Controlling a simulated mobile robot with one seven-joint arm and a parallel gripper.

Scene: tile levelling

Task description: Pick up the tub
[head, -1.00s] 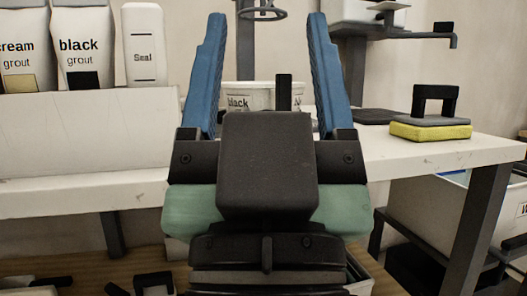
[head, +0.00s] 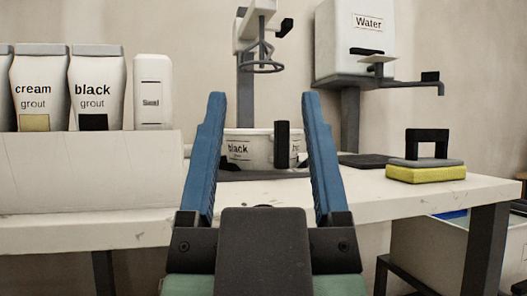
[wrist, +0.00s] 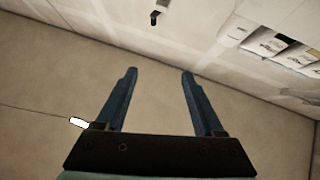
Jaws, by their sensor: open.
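The tub (head: 248,147) is a white round container labelled "black" on the bench, under a mixer with a whisk. A dark upright post (head: 282,143) stands in front of it and hides part of its front. My gripper (head: 260,97) is open and empty, its blue fingers pointing up in the head view. The fingers appear on either side of the tub there, but the gripper is nearer the camera and apart from it. In the wrist view the open fingers (wrist: 160,75) have nothing between them, and the tub cannot be made out.
The mixer whisk (head: 262,66) hangs above the tub. Cream grout (head: 40,85) and black grout (head: 97,85) bags and a white bottle (head: 153,90) stand left. A water tank (head: 350,45) is at back right. A yellow sponge float (head: 425,172) lies on the bench (head: 400,205).

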